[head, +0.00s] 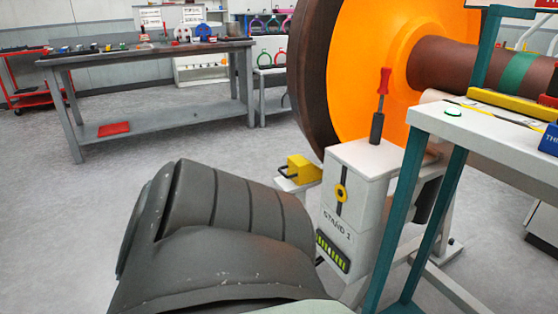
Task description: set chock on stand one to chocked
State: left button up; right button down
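Stand one (355,205) is a white post labelled "STAND 1" beside a large wheel with an orange face (362,65) and dark brown rim. A yellow block (303,169), which looks like the chock, sits on a small light bracket (292,185) left of the stand, near the wheel's lower edge. I cannot tell whether it touches the rim. A lever with a red handle (385,82) stands nearly upright on top of the stand. A yellow ring-shaped knob (341,193) sits in a dark vertical slot on the stand's front. Neither of my grippers is in view.
A large dark grey arm link of mine fills the lower middle. A white-topped table with teal legs (428,205) stands close at right. A brown axle (440,70) runs right from the wheel. A grey workbench (150,60) stands at back left; the floor before it is clear.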

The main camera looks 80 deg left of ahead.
aim_at(300, 170)
jog(key=u, duration=2.35)
